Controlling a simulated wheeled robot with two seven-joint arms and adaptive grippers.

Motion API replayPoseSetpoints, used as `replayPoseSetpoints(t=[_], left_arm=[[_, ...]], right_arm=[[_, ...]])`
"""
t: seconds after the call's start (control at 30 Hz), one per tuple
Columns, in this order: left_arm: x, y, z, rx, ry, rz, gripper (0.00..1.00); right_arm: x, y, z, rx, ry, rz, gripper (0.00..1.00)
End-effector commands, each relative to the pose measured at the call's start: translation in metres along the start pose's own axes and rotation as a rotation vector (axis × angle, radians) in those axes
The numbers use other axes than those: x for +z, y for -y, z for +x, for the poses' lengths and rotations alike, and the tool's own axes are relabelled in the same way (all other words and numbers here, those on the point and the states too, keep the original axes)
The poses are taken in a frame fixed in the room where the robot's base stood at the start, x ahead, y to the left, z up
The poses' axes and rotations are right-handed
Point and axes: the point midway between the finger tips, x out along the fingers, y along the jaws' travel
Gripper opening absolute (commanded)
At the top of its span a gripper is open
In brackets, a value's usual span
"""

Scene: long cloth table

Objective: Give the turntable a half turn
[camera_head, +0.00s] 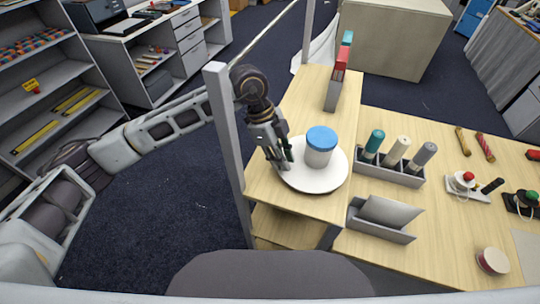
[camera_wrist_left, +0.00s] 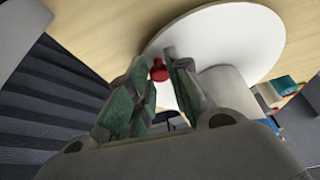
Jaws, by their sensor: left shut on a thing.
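The turntable (camera_head: 312,182) is a white round disc on the wooden table, left of the middle. A white jar with a blue lid (camera_head: 321,139) stands upright on it. My left gripper (camera_head: 282,158) is at the disc's left edge, beside the jar. In the left wrist view the disc (camera_wrist_left: 235,35) lies beyond my left fingers (camera_wrist_left: 160,62), which are shut on a small red knob (camera_wrist_left: 158,72) at the disc's rim. The knob is hidden in the head view. My right gripper is not in view.
A grey rack (camera_head: 390,174) with several bottles stands right of the turntable, with a grey holder (camera_head: 382,220) in front of it. A grey post (camera_head: 226,125) rises left of the table, close to my left arm. A file holder (camera_head: 336,88) stands behind.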

Motion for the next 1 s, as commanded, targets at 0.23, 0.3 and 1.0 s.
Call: replayPoseSetpoints(t=[0.23, 0.3, 1.0], left_arm=[[-0.0067, 0.0026, 0.0009, -0.005, 0.000, -0.005, 0.00], [-0.0067, 0.0027, 0.0009, -0.005, 0.000, -0.005, 0.00], [-0.0059, 0.0021, 0.0019, -0.003, 0.000, -0.005, 0.42]], right_arm=[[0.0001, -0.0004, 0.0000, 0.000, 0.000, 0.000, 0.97], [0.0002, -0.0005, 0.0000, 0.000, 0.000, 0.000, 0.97], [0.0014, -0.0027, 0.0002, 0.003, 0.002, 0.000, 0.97]])
